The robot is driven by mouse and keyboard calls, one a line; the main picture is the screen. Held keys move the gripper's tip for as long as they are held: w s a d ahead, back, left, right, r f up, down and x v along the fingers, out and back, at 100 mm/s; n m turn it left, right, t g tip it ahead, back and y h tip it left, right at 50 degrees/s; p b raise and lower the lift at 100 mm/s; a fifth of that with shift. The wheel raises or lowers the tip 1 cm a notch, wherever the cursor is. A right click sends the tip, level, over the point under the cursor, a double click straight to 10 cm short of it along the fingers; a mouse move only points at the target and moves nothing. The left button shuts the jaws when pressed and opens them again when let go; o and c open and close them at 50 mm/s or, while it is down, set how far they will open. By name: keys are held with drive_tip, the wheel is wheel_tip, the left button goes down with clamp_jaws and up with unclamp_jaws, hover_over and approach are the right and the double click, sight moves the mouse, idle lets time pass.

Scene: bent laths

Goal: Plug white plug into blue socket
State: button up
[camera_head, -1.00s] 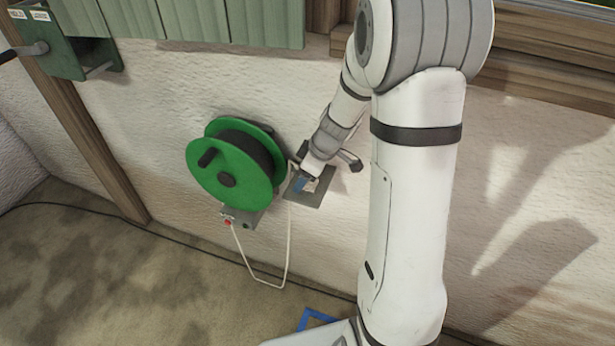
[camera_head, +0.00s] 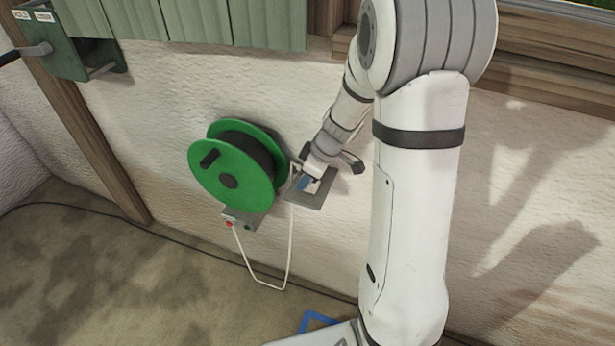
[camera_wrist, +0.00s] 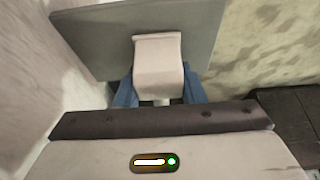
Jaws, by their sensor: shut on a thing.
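My gripper (camera_head: 306,184) is at a grey plate (camera_head: 315,199) by the wall, right of the green reel. The wrist view shows the white plug (camera_wrist: 158,65) between my two blue fingers, which are shut on it. The plug is up against the face of the grey plate (camera_wrist: 95,40), or very close to it; I cannot tell whether it is seated. A white cable (camera_head: 289,250) hangs in a loop from below the reel up toward the plate. I cannot make out the blue socket apart from my blue fingers; the plug and gripper hide that spot.
The green cable reel (camera_head: 230,178) is close on the left of my gripper, with a small grey box (camera_head: 242,218) below it. A green crank box (camera_head: 85,55) is at the upper left. A blue outline (camera_head: 316,320) lies on the floor. A dark cable crosses the floor.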

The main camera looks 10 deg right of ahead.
sight(298, 168)
drive_tip(key=shift+r, duration=0.1)
drive_tip(key=shift+s+r, duration=0.15)
wheel_tip(298, 168, up, 7)
drive_tip(key=shift+a+f, duration=0.1)
drive_tip(key=shift+a, duration=0.05)
drive_tip(key=s+a+b, duration=0.1)
drive_tip(key=s+a, duration=1)
drive_tip(key=s, duration=0.5)
drive_tip(key=shift+a+f+b, duration=0.15)
drive_tip(key=shift+a+b, duration=0.05)
drive_tip(key=shift+b, duration=0.1)
